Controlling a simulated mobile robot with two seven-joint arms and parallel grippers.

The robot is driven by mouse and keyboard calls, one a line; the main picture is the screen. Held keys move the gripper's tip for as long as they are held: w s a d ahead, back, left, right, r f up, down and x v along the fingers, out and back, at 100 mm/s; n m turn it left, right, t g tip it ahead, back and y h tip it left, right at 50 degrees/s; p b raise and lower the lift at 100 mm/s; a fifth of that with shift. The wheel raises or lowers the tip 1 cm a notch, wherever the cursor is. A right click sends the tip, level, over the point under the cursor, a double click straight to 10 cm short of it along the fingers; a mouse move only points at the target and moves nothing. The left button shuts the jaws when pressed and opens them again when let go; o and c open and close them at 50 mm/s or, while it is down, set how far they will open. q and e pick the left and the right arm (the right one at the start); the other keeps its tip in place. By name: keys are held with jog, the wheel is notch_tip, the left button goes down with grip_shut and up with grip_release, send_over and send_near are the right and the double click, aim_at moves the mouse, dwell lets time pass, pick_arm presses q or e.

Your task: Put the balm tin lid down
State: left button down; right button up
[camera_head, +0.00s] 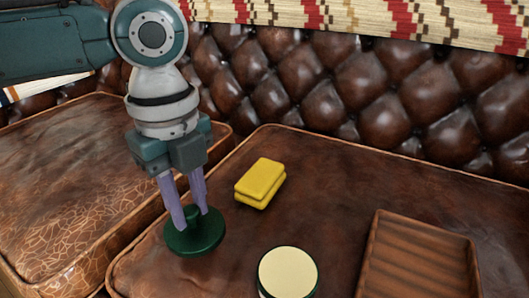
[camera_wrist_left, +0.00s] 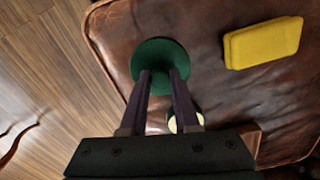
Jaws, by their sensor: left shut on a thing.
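The balm tin lid (camera_head: 194,240) is a dark green disc with a knob on top. My left gripper (camera_head: 192,212) points down and is shut on the knob. The lid is level, over or on the left part of the brown leather cushion; I cannot tell whether it touches the leather. In the left wrist view the lid (camera_wrist_left: 158,55) shows beyond the fingertips (camera_wrist_left: 160,76). The balm tin (camera_head: 288,272) stands uncovered to the right of the lid, with a cream top and a dark green side. My right gripper is not in view.
A yellow sponge-like block (camera_head: 260,183) lies on the cushion (camera_head: 335,190) behind the lid. A ribbed wooden tray (camera_head: 418,262) is at the right. A tufted leather backrest (camera_head: 300,75) rises behind. Bare leather lies between the block and the tray.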

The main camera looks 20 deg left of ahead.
aim_at(190, 209)
pick_arm(q)
notch_tip(190, 209, down, 4)
jog(key=shift+r+b, duration=0.1)
jog(key=shift+b, duration=0.85)
jog(key=shift+r, duration=0.1)
jog(key=c, duration=0.7)
grip_release()
jog(key=shift+o, duration=0.2)
